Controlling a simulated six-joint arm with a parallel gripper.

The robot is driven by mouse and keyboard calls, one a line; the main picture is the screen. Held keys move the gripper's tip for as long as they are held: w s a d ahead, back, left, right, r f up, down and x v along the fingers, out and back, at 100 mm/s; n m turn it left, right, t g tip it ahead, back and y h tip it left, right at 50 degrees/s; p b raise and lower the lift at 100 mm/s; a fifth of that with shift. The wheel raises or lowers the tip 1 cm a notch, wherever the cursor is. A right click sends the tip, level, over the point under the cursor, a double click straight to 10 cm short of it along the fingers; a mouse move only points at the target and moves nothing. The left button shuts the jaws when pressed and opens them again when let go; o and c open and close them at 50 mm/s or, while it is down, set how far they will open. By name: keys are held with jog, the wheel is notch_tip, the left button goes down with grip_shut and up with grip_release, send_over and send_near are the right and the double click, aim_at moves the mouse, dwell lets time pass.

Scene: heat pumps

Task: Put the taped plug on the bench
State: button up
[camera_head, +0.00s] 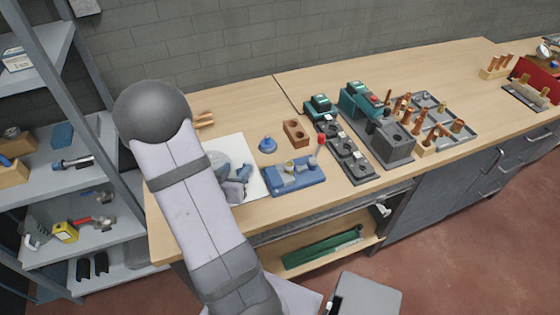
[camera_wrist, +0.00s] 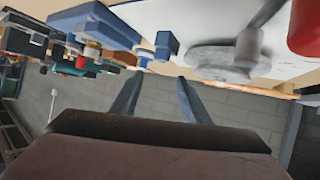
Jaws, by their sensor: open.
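I cannot make out a taped plug for certain in either view. My gripper (camera_wrist: 156,84) is open in the wrist view, its two grey-blue fingers apart with nothing visible between them. The bench (camera_head: 240,102) has a pale wooden top. A small blue knob-like piece (camera_head: 268,144) stands on it, right of a white sheet (camera_head: 248,150). A blue piece also shows in the wrist view (camera_wrist: 165,45), beyond the fingertips. A grey piece with a round flat base (camera_wrist: 222,68) is to its right there. In the head view my arm hides part of the sheet.
A blue fixture (camera_head: 295,176) with a red-knobbed lever stands near the front edge. A wooden block with holes (camera_head: 296,133), dark fixtures (camera_head: 345,152) and a tray of copper fittings (camera_head: 445,118) are to the right. Shelving (camera_head: 120,205) stands left. The bench's back strip is clear.

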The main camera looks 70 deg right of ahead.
aim_at(289, 165)
jog(key=s+d+m+g, duration=0.1)
jog(key=s, duration=0.3)
jog(key=s+d+m+g, duration=0.1)
jog(key=s+m+g, duration=0.1)
jog(key=s, duration=0.2)
jog(key=s+d+m+g, duration=0.1)
jog(key=s+d+m, duration=0.1)
jog(key=s, duration=0.1)
jog(key=shift+s+f+g+h, duration=0.2)
jog(key=shift+s+g+h, duration=0.1)
jog(key=shift+s+h, duration=0.1)
jog(key=shift+p+x, duration=0.4)
jog(key=shift+x, duration=0.65)
jog(key=shift+d+p, duration=0.35)
jog(key=shift+d, duration=0.05)
jog(key=x, duration=0.1)
jog(key=p+x, duration=0.1)
jog(key=x, duration=0.1)
jog(key=shift+w, duration=0.2)
jog(key=shift+d+f+p, duration=0.35)
jog(key=shift+d+p, duration=0.05)
jog(key=shift+d, duration=0.2)
grip_shut()
